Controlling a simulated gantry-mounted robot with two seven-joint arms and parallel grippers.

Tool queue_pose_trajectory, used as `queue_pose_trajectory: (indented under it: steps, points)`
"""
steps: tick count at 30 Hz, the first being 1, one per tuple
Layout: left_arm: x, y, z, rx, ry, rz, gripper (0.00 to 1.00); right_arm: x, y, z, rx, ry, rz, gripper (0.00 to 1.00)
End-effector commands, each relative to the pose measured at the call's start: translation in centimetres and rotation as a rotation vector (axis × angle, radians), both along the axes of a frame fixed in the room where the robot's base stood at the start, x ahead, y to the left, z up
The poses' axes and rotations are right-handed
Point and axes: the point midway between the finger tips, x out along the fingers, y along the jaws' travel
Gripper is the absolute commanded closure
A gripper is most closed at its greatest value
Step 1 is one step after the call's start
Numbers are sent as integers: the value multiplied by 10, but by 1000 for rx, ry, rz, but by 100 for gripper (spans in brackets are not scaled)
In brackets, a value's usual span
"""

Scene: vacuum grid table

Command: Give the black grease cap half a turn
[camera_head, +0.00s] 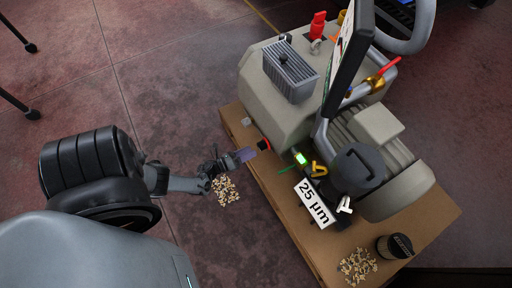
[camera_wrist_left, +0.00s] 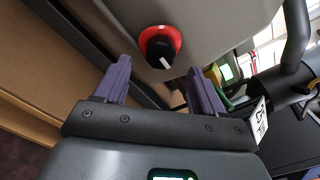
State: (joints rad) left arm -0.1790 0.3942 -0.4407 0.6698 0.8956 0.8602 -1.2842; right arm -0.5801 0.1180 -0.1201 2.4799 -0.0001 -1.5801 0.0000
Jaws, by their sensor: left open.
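A black round cap (camera_wrist_left: 158,51) with a white pointer mark sits on a red disc (camera_wrist_left: 174,38) on the machine's grey side, in the left wrist view. The red disc also shows small in the head view (camera_head: 264,144). My left gripper (camera_wrist_left: 158,66) is open with purple fingers, and the cap shows between and beyond the fingertips. I see no contact with it. In the head view the left gripper (camera_head: 247,154) is just left of the red disc. My right gripper is not in view.
The grey machine (camera_head: 258,90) stands on a brown base (camera_head: 290,210). A "25 µm" sign (camera_head: 314,203), a green-lit part (camera_head: 300,158) and a dark canister (camera_head: 358,168) are to the right. A black can (camera_head: 395,246) stands on the base. Chips lie on the floor (camera_head: 226,190).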

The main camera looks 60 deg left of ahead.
Motion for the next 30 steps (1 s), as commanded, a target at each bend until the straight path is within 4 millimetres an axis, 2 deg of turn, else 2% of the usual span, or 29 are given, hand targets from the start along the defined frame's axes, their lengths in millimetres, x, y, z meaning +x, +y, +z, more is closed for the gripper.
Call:
queue_pose_trajectory:
  steps: [3, 9, 26, 30]
  points:
    - [-20, -1, 1, -1, 2, 1, 31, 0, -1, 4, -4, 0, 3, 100]
    - [-39, -2, 0, 0, -1, -1, 31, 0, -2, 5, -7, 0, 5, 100]
    - [-45, -2, 1, 0, -1, 0, 31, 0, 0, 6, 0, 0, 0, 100]
    - [-51, -2, 8, 0, 8, 0, 31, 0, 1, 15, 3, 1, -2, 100]
